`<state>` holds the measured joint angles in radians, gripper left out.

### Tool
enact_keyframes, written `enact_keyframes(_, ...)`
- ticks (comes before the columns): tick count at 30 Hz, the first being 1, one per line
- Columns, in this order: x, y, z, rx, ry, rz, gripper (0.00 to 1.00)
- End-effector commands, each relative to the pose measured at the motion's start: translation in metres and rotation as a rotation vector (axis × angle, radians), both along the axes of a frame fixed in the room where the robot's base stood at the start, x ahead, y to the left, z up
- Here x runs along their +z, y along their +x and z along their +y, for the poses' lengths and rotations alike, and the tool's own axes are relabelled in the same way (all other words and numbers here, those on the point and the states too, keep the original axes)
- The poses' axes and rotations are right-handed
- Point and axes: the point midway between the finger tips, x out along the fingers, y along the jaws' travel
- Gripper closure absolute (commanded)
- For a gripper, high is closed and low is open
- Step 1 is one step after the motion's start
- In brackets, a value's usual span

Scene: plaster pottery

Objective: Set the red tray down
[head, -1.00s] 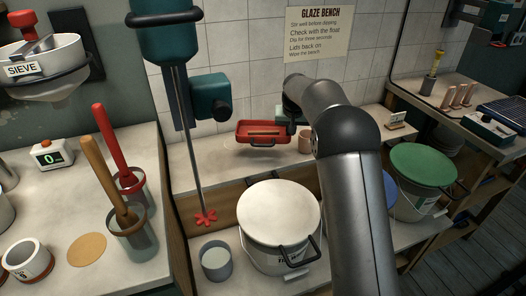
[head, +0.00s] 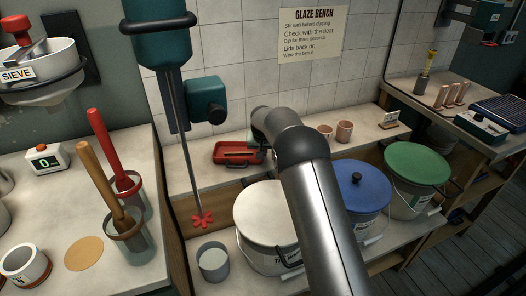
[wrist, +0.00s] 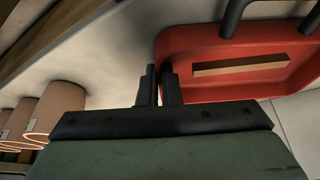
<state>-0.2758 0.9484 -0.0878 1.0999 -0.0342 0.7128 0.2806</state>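The red tray (head: 237,153) is level at the back shelf (head: 290,158), under the tiled wall. It looks very close to the shelf surface; I cannot tell whether it touches. In the wrist view the red tray (wrist: 200,95) shows its wall, dark handles and a brown bar inside. My gripper (wrist: 159,85) has its two fingers close together, with the tray's left wall between them. In the head view my arm hides most of the gripper, at the tray's right end.
A white-lidded bucket (head: 268,215), a blue-lidded bucket (head: 357,187) and a green-lidded bucket (head: 415,165) stand below.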

Motion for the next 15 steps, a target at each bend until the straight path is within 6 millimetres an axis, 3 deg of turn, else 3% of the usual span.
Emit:
enact_keyframes(7,-0.0039,0.0001,0.0001,0.000,0.000,0.000,1.00)
enact_keyframes(10,-0.0031,-0.0001,0.0001,0.000,0.000,0.000,0.74)
enact_keyframes(15,-0.0030,-0.0003,0.0001,0.000,0.000,0.001,0.74)
